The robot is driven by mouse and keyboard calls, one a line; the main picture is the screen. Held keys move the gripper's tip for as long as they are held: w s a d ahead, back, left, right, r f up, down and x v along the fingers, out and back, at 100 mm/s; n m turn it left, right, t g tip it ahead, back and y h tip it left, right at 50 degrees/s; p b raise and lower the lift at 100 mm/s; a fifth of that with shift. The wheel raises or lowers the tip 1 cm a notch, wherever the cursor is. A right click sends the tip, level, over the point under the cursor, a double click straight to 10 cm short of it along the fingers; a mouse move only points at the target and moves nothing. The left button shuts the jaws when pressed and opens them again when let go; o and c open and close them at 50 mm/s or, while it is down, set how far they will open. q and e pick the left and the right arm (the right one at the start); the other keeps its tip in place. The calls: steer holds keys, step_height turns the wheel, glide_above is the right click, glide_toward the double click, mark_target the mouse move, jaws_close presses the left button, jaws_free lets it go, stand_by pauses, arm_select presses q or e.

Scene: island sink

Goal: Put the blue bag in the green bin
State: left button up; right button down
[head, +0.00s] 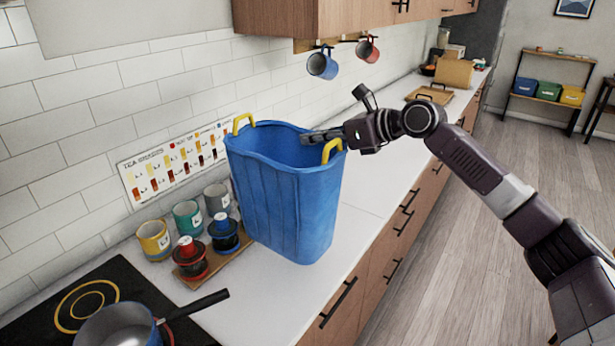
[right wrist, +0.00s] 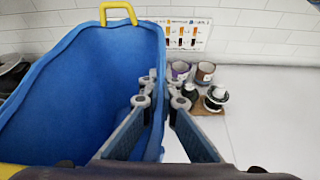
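The blue bag (head: 285,205) stands upright and open-topped on the white counter, with a yellow handle on each of two opposite sides. It also fills the left of the right wrist view (right wrist: 75,90). My right gripper (head: 308,137) reaches in from the right over the bag's rim, close to the near yellow handle (head: 332,150). In the right wrist view its fingers (right wrist: 162,98) are apart, one over the bag's inside and one beyond its side wall; contact is unclear. The green bin (head: 549,90) sits on a far shelf at the right. My left gripper is out of view.
The green bin stands between a blue bin (head: 525,86) and a yellow bin (head: 572,95). Mugs (head: 322,64) hang above. The floor (head: 490,175) is clear.

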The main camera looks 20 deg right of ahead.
glide_above(309, 173)
steer(key=f, duration=0.4)
steer(key=shift+w+d+f, duration=0.1)
steer(key=shift+w+f, duration=0.05)
steer(key=shift+w, duration=0.2)
steer(key=shift+f+p, duration=0.3)
steer(key=shift+f, duration=0.4)
steer(key=shift+s+f, duration=0.15)
steer(key=shift+f, duration=0.1)
step_height(309, 173, down, 4)
steer(key=shift+r+p, duration=0.25)
steer(key=shift+p, duration=0.05)
steer(key=shift+f, duration=0.25)
steer(key=c, duration=2.2)
jaws_free()
steer(key=shift+f, duration=0.1)
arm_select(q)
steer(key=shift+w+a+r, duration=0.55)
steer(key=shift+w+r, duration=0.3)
arm_select(e)
steer(key=shift+o, duration=0.2)
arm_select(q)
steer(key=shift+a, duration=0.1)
